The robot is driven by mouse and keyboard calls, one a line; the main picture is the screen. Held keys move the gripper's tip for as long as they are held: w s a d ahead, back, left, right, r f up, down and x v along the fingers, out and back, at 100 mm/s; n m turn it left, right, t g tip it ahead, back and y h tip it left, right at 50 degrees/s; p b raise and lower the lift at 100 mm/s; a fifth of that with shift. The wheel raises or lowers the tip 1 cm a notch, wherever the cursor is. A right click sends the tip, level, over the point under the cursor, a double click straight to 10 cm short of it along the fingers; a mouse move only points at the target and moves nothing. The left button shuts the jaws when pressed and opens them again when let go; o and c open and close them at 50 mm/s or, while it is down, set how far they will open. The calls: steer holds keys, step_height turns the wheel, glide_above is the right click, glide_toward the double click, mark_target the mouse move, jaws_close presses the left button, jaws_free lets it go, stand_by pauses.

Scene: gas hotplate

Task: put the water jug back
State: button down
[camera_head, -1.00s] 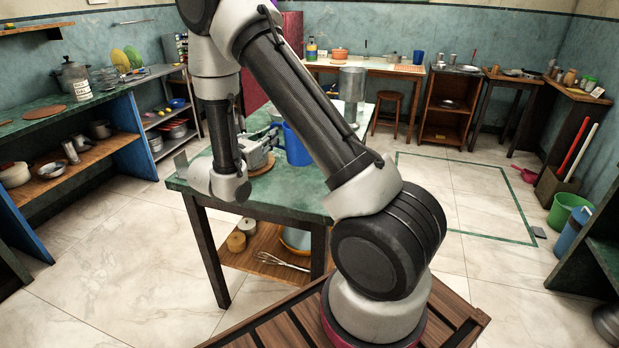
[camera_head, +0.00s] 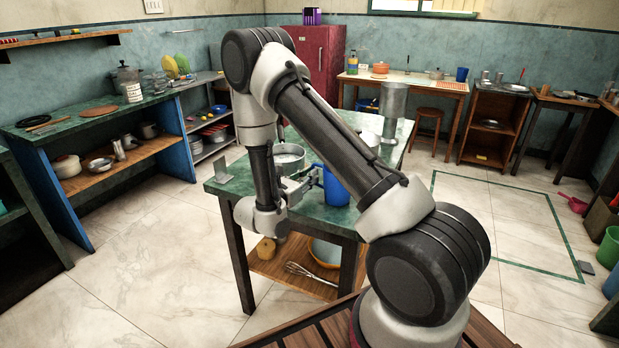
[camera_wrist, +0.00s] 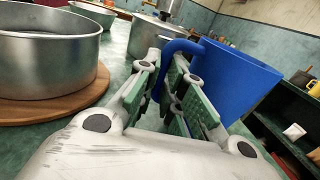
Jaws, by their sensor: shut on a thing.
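The water jug is a blue vessel with a side handle. In the head view the jug (camera_head: 336,186) is over the front part of the green table (camera_head: 232,178). In the wrist view the jug (camera_wrist: 236,80) fills the right side, its handle (camera_wrist: 180,47) between the finger pads. My gripper (camera_head: 305,184) is to the left of the jug in the head view. In the wrist view my gripper (camera_wrist: 170,78) is shut on the handle. I cannot tell whether the jug's base touches the table.
A metal pot (camera_wrist: 45,55) stands on a round wooden board (camera_wrist: 60,107) left of my gripper. Another pot (camera_wrist: 150,38) stands farther back. A tall metal cylinder (camera_head: 393,104) stands at the table's back. A whisk (camera_head: 308,274) and bowl (camera_head: 325,252) are on the lower shelf.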

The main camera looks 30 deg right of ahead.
steer(key=c, duration=1.5)
jaws_free()
steer(key=shift+f, duration=0.1)
steer(key=shift+c, duration=0.2)
steer(key=shift+a, duration=0.15)
steer(key=v, duration=1.1)
steer(key=s+d+r+m+g+y, duration=0.2)
steer(key=s+d+r+m+g, duration=0.35)
steer(key=r, duration=0.25)
steer(key=s+d+r+m+g+y, duration=0.2)
steer(key=s+d+r+m+g, duration=0.2)
steer(key=s+d+r+m, duration=0.3)
steer(key=s+a+r+m+t+y, duration=0.2)
steer(key=s+r+m+t+y, duration=0.1)
steer(key=s+r+m+y, duration=0.2)
steer(key=s+a+r+m+t+y, duration=0.2)
steer(key=s+r+m+y, duration=0.3)
steer(key=s, duration=0.5)
steer(key=shift+m+t+y, duration=0.45)
steer(key=shift+t+y, duration=0.2)
steer(key=shift+y, duration=0.55)
